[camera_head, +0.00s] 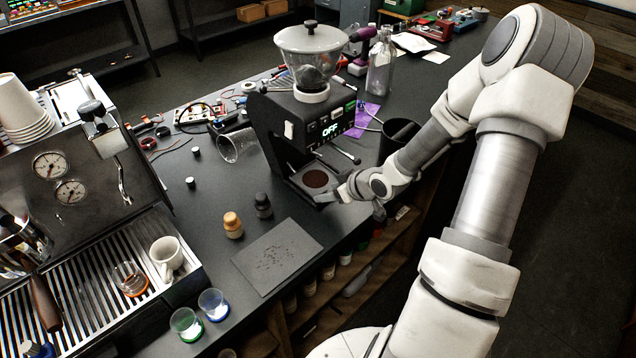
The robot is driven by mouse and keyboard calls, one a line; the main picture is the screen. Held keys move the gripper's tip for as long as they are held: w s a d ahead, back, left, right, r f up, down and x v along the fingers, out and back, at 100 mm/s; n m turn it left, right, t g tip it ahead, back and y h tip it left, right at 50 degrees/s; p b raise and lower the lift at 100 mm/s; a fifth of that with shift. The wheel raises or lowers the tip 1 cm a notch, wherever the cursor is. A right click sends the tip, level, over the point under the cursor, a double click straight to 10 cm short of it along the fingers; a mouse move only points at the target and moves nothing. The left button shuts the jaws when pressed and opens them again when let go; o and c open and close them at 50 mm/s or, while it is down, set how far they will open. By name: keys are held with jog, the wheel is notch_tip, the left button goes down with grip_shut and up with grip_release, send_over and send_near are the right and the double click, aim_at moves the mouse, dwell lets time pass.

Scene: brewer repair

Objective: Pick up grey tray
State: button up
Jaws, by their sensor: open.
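A flat, thin grey tray (264,268) with dark specks on it lies on the dark counter, left of my gripper and in front of the grinder. My gripper (329,197) is open at the front right edge of the black grinder (275,129), close to its base plate with a round brown patch (316,179). The gripper is apart from the speckled tray. The fingertips are small and partly hidden by the wrist, so I cannot tell whether they touch the grinder base.
Two small bottles, one tan (233,226) and one black (263,206), stand just behind the tray. A tipped glass (237,146) lies left of the grinder. A black cup (398,137) stands behind my wrist. The espresso machine (75,185) fills the left.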

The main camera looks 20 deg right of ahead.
aim_at(324, 192)
jog(key=x, duration=0.4)
jog(key=shift+w+d, duration=0.1)
jog(key=shift+d, duration=0.05)
grip_shut()
